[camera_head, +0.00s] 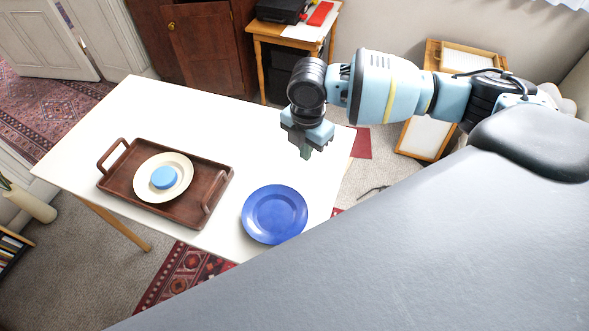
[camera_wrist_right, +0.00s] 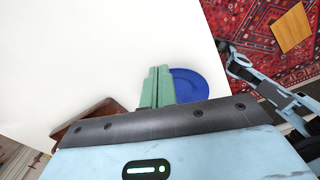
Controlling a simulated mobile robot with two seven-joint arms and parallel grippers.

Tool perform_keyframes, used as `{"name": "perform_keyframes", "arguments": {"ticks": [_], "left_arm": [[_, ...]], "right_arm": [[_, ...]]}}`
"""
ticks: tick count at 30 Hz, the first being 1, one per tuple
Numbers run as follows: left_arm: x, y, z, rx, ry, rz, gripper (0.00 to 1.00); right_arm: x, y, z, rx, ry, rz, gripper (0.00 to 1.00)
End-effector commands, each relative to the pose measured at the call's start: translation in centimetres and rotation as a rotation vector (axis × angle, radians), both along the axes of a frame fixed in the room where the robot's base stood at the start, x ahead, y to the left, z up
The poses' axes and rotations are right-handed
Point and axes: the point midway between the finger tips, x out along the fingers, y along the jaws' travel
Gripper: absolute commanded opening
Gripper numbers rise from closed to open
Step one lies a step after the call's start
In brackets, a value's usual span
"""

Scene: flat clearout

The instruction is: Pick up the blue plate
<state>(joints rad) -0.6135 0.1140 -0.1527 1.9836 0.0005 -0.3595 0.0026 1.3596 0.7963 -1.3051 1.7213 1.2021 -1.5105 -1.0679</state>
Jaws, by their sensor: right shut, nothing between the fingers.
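The blue plate (camera_head: 274,214) lies flat on the white table (camera_head: 215,110), close to its near right edge in the head view. In the right wrist view the blue plate (camera_wrist_right: 190,86) shows partly behind the fingers. My right gripper (camera_head: 305,152) is above the table, beyond the plate and apart from it. Its green fingers (camera_wrist_right: 158,86) are shut together with nothing between them. My left gripper is not in view.
Left of the plate stands a brown wooden tray (camera_head: 121,180) with two handles. It holds a cream plate (camera_head: 150,186) with a round blue item (camera_head: 164,177) on it. The table's far part is clear. A large grey surface covers the lower right.

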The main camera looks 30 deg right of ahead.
Motion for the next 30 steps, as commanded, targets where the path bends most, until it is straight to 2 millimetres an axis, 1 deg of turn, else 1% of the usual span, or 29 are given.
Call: {"name": "perform_keyframes", "arguments": {"ticks": [5,13,18,20,24,30], "left_arm": [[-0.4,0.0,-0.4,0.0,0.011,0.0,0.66],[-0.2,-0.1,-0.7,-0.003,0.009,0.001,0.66],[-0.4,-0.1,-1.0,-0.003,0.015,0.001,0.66],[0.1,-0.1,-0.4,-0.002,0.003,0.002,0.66],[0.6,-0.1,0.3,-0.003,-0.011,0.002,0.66],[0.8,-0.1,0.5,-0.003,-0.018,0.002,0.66]], "right_arm": [[-0.1,0.0,-2.1,-0.002,0.004,-0.001,0.0],[-0.1,0.1,-7.2,-0.001,0.005,0.0,0.0],[-0.1,0.0,-10.2,-0.002,0.004,0.0,0.0],[-0.4,1.2,-9.7,0.001,-0.003,0.005,0.0],[-1.0,2.7,-9.5,0.0,-0.003,0.002,0.0],[-1.5,3.7,-9.7,0.0,-0.001,0.0,0.0]]}}
